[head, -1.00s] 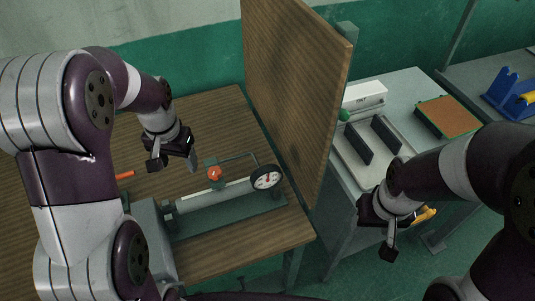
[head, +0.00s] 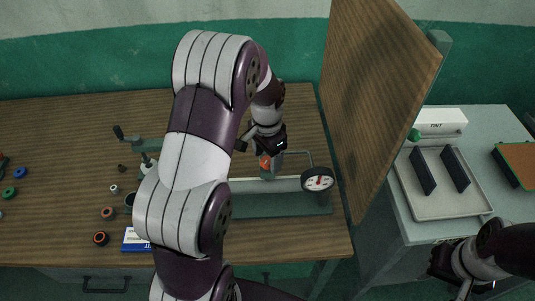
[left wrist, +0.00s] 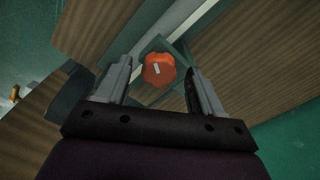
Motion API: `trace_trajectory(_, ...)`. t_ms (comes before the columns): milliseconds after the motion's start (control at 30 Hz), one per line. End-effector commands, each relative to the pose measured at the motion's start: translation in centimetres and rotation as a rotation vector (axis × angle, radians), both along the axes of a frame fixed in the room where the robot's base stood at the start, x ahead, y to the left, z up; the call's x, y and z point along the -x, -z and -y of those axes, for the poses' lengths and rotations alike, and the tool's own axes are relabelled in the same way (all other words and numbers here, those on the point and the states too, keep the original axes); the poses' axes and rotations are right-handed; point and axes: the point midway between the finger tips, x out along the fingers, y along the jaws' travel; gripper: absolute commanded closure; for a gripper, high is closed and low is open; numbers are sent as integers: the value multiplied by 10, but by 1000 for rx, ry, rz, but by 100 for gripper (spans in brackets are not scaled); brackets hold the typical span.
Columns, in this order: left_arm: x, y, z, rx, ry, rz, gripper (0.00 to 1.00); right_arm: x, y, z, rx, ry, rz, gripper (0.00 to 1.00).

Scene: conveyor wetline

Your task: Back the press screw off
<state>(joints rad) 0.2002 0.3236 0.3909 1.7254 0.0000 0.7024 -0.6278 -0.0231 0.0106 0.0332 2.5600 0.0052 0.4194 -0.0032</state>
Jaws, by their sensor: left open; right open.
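An orange-red knob (head: 265,163) stands on a green-grey gauge rig (head: 290,205) on the wooden bench. A round dial gauge (head: 318,179) is at the rig's right end. A crank handle (head: 125,137) with a dark grip shows on green ironwork further left; my left arm hides part of what lies between. I cannot tell which part is the press screw. My left gripper (head: 268,148) is open at the knob. In the left wrist view the knob (left wrist: 158,69) shows between the spread fingers, with gaps on both sides. My right gripper (head: 458,270) is open, low at the right.
A tall wooden panel (head: 375,100) stands at the bench's right end. Beyond it, a side table holds a grey tray (head: 440,208) with two dark bars and a white box (head: 440,122). Several small rings and caps lie on the bench's left part, near a blue-and-white card (head: 133,240).

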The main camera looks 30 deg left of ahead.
Motion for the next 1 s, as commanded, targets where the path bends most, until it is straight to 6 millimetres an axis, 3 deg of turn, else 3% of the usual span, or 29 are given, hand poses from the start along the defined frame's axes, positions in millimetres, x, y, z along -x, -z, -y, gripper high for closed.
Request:
trace_trajectory(233, 0, 1, 0, 0, 0, 1, 36, 0, 0, 0, 0, 0, 0, 43)
trace_trajectory(400, 0, 1, 0, 0, 0, 1, 89, 0, 0, 0, 0, 0, 0, 43)
trace_trajectory(767, 0, 1, 0, 1, -35, -1, 89, 0, -1, 0, 0, 0, 0, 43)
trace_trajectory(1000, 0, 0, 0, 0, -175, -3, 89, 0, -6, 0, 0, 0, 0, 43)
